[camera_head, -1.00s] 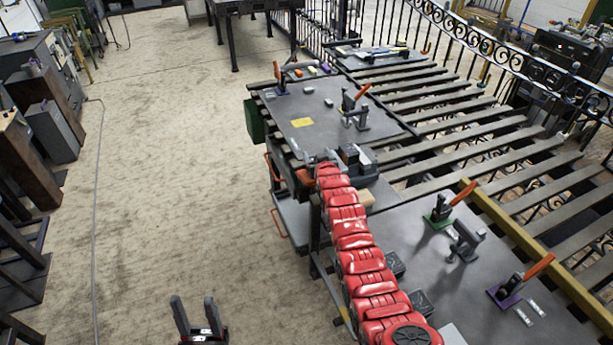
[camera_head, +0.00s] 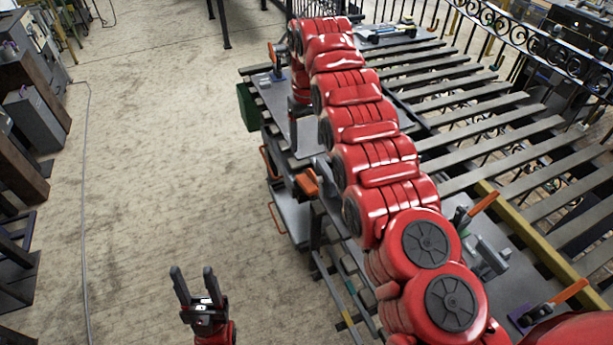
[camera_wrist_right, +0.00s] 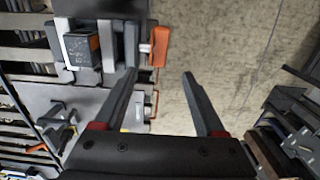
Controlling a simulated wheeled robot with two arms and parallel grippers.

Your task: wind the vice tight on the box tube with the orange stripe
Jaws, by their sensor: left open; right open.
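In the right wrist view the vice (camera_wrist_right: 112,42) is at the top left. The dark box tube with the orange stripe (camera_wrist_right: 80,48) sits between its jaws; I cannot tell whether both jaws touch it. The vice's orange handle (camera_wrist_right: 160,46) sticks out to the right and also shows in the head view (camera_head: 307,183). My right gripper (camera_wrist_right: 159,75) is open and empty; its fingertips appear just below the handle in the wrist view, apart from it. In the head view my right arm hides most of the vice and the tube. My left gripper (camera_head: 192,271) is open and empty over the floor.
The slatted bench (camera_head: 465,75) runs along the right with a yellow rail (camera_head: 520,225). Toggle clamps with orange levers (camera_head: 484,203) stand on the near plate. A green bin (camera_head: 247,107) hangs at the bench's left side.

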